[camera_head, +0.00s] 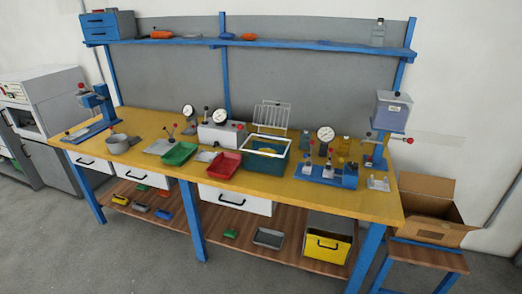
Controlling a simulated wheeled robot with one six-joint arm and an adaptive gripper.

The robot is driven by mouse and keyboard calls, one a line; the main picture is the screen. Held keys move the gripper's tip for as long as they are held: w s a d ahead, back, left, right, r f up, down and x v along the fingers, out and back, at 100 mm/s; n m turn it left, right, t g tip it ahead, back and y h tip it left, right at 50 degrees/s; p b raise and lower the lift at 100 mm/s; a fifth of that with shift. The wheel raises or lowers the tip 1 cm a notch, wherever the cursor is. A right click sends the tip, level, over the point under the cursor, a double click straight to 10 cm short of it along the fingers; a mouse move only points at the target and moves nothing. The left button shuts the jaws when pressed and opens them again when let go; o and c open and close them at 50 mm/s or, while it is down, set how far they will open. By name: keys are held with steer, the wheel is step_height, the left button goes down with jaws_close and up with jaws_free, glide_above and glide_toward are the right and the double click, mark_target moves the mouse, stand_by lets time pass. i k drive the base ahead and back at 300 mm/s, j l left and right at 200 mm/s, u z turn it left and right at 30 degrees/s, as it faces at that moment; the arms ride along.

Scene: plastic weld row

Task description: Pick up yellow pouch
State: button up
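No thing in the head view can be made out for certain as a yellow pouch. A small yellow item (120,200) lies at the left end of the lower wooden shelf; it is too small to tell whether it is a pouch or a bin. A larger yellow box-like container (322,252) with a dark handle on its front stands at the right end of the same shelf, under the bench. My gripper is not in view.
The yellow-topped workbench (300,198) carries a green tray (179,154), a red tray (224,165), a teal bin (262,163) and several gauges and fixtures. An open cardboard box (428,211) stands at the right. Grey floor (130,255) in front is clear.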

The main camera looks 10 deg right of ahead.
mark_target(266, 150)
steer(key=i+j+z, duration=0.3)
steer(key=j, duration=0.7)
steer(key=j+z, duration=0.25)
steer(key=j, duration=0.75)
steer(key=i+j+z, duration=0.1)
steer(key=j+z, duration=0.2)
steer(key=j, duration=0.75)
